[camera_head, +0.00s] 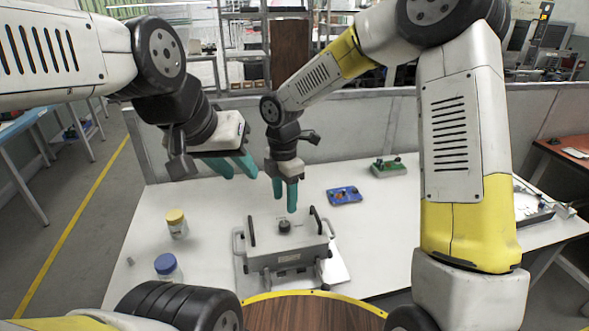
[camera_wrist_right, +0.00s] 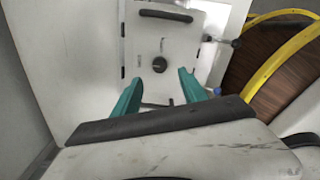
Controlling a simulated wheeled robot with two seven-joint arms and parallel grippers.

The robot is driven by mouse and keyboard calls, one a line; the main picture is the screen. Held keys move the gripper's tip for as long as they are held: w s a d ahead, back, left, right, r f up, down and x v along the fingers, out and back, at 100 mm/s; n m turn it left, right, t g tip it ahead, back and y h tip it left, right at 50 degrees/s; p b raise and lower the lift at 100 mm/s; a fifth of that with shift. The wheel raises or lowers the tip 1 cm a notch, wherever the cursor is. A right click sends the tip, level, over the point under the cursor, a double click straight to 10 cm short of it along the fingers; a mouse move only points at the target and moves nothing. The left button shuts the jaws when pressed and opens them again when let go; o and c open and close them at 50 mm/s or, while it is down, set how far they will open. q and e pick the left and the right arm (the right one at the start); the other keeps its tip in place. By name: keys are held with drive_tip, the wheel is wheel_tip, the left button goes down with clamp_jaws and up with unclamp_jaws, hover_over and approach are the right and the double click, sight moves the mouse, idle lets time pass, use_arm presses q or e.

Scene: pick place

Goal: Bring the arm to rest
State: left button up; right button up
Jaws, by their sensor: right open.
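My right gripper (camera_head: 285,196) has teal fingers and hangs pointing down above the grey metal box (camera_head: 288,256), near its dark top knob (camera_head: 284,227). In the right wrist view the right gripper (camera_wrist_right: 156,96) is open with nothing between its fingers. The box's light top (camera_wrist_right: 185,60) and black knob (camera_wrist_right: 159,64) show beyond the fingertips. My left gripper (camera_head: 240,172) is held in the air above the back left of the table, to the left of the right gripper. Its two teal fingers are apart and empty.
A white table (camera_head: 370,230) bears a yellow-lidded jar (camera_head: 176,222), a blue-lidded jar (camera_head: 167,267), a blue tray of parts (camera_head: 344,195) and a green one (camera_head: 388,168). A grey partition (camera_head: 370,120) stands behind. A brown round surface with a yellow rim (camera_head: 300,310) is in front.

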drive_tip(key=s+d+r+m+t, duration=0.1)
drive_tip(key=s+d+r+m, duration=0.2)
drive_tip(key=d+r+m, duration=0.35)
drive_tip(key=s+d+r+m+t, duration=0.2)
drive_tip(key=s+d+r+m, duration=0.1)
drive_tip(key=d+r+m, duration=0.4)
drive_tip(key=s+d+r+m+t+y, duration=0.2)
drive_tip(key=s+d+r+m, duration=0.3)
drive_tip(key=s+d+m, duration=0.4)
drive_tip(key=shift+s+r+m+t, duration=0.3)
drive_tip(key=shift+s+m+t, duration=0.45)
drive_tip(key=shift+m, duration=0.6)
drive_tip(key=shift+s, duration=0.1)
